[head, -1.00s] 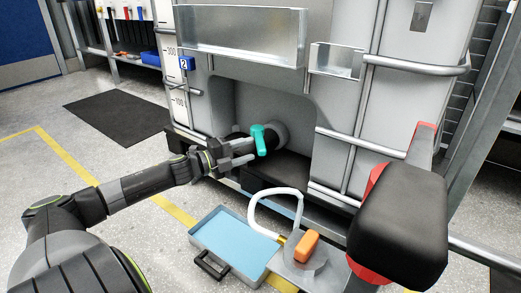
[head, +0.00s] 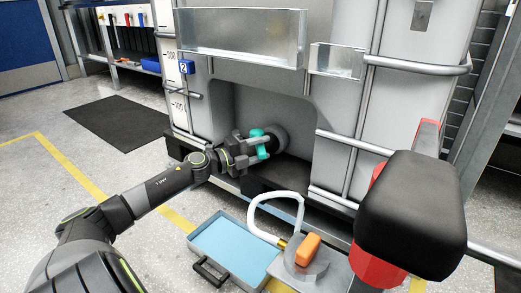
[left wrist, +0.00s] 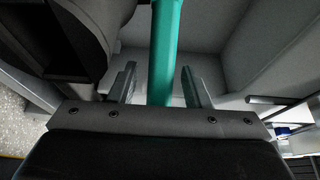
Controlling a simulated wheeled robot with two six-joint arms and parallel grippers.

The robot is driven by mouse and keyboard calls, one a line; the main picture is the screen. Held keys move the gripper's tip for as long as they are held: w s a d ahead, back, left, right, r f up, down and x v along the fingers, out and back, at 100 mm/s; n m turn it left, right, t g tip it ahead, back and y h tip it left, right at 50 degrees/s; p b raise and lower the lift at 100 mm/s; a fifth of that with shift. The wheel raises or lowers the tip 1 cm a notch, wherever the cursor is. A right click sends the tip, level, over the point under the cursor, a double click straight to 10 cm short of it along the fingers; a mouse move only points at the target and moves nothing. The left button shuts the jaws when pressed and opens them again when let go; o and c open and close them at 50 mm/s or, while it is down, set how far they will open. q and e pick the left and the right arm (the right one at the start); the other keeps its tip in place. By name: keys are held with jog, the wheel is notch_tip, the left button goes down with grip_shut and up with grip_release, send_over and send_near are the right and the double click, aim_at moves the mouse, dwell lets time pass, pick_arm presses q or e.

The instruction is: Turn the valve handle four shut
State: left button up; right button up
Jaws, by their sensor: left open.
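The teal valve handle (head: 262,152) is on a grey round valve (head: 277,136) in the recess at the tank's lower front. My left gripper (head: 254,147) is at the handle, its fingers partly covering it. In the left wrist view the handle (left wrist: 165,50) runs upright between the open fingers (left wrist: 160,87), with a visible gap on each side. A blue tag (head: 187,66) on the tank reads 2; I see no four. My right gripper is not in view.
A blue-topped tray (head: 230,245), a white hose (head: 272,196) and an orange item (head: 307,248) are below the recess. A black and red object (head: 415,215) fills the lower right. A dark mat (head: 118,122) lies on the open floor at left.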

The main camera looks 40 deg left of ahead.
pick_arm(q)
jog(key=shift+c, duration=0.4)
grip_shut()
jog(key=shift+p, duration=0.3)
